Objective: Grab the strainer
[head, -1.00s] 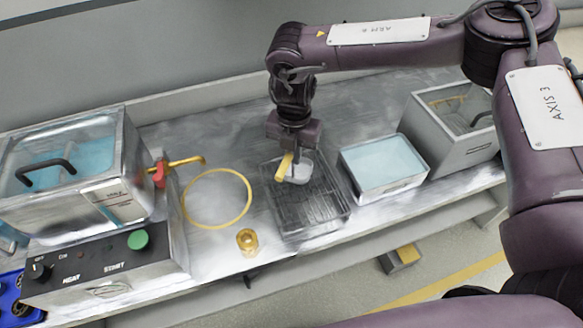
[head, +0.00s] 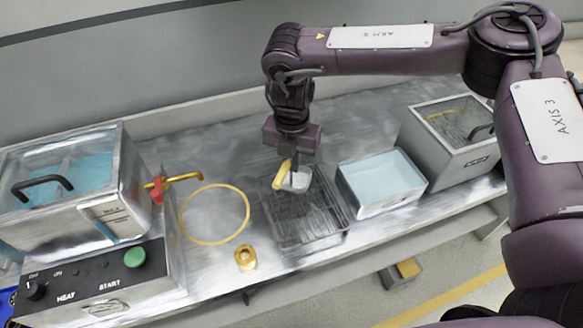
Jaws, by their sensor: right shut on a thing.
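The strainer has a yellow handle (head: 281,175) and a small pale basket (head: 301,181). It is at the far end of a dark wire rack (head: 303,218) on the metal bench. My right gripper (head: 292,168) points straight down and is shut on the strainer near its handle. The gripper body partly hides the grip. I cannot tell whether the basket touches the rack or hangs just above it. My left gripper is not in view.
A tray of pale blue liquid (head: 382,180) and a grey metal box (head: 455,140) stand right of the rack. At left are a yellow ring (head: 213,241), a brass fitting (head: 245,258), and a heated bath (head: 70,195) with a brass tap (head: 180,178). The bench behind is bare.

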